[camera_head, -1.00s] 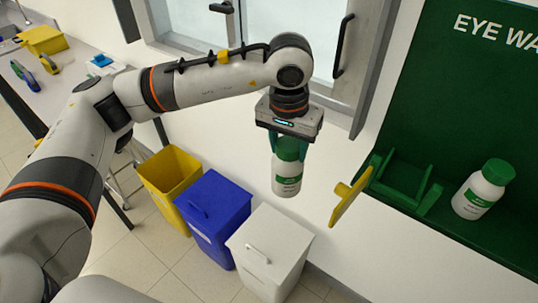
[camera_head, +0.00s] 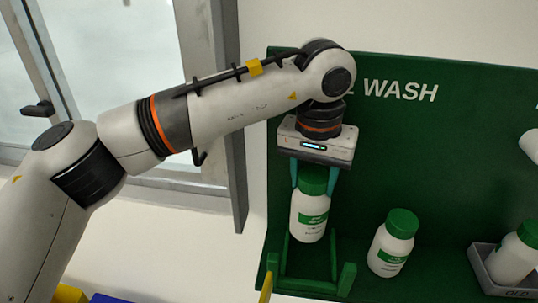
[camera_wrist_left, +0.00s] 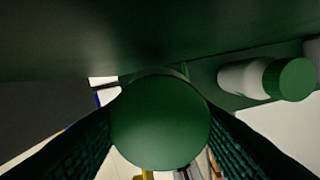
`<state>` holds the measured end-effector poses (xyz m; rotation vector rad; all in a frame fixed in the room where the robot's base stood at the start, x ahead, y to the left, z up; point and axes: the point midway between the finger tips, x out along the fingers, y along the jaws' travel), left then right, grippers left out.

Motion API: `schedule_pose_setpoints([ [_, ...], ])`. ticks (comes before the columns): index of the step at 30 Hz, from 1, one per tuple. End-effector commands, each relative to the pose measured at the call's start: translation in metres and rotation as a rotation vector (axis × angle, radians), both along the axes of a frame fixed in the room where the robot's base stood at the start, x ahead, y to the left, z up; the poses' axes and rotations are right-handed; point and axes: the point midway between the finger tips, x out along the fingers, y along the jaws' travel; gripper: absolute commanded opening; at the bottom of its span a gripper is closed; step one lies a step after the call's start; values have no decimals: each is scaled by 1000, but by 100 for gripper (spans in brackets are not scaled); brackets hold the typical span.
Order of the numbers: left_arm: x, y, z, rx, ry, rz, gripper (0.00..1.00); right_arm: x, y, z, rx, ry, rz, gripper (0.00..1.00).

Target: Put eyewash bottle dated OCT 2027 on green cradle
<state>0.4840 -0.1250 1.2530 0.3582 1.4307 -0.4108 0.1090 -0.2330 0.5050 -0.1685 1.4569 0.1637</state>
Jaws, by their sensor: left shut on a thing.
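My left gripper (camera_head: 315,178) is shut on a white bottle (camera_head: 309,216) with a green cap and green label, held upright. Its green cap (camera_wrist_left: 160,122) fills the middle of the left wrist view between the two fingers. The green cradle (camera_head: 308,285) is on the green eye wash station, below and partly behind the held bottle. I cannot tell whether the bottle touches it. A second white bottle (camera_head: 390,246) with a green cap stands just right of the cradle, and also shows in the left wrist view (camera_wrist_left: 245,78). The dates are too small to read. My right gripper is not in view.
The green back panel (camera_head: 440,160) with EYE WASH lettering stands close behind the gripper. A grey tray (camera_head: 488,272) holding another green-capped bottle (camera_head: 513,253) is at the right. A window frame is at the left. A yellow piece (camera_head: 266,288) is at the cradle's left front.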

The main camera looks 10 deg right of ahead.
Motion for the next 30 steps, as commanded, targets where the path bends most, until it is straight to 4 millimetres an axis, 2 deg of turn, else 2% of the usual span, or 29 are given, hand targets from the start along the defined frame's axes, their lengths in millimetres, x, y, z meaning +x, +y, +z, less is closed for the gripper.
schedule_pose_setpoints([
  [2, -7, -7, -4, -1, -2, -18, 0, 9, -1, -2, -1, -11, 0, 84],
  [4, -8, -9, -6, -1, -2, -23, 0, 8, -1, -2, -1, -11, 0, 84],
  [12, -9, -8, -17, -2, -2, -22, 0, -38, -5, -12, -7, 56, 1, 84],
  [15, -8, -8, -25, -1, -2, -21, 0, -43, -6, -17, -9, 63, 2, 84],
  [18, -8, -8, -33, -2, -2, -21, 0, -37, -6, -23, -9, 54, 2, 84],
  [24, -9, -8, -49, -2, -1, -20, 0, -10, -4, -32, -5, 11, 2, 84],
  [30, -9, -8, -64, -2, -1, -19, 0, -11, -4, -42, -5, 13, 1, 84],
])
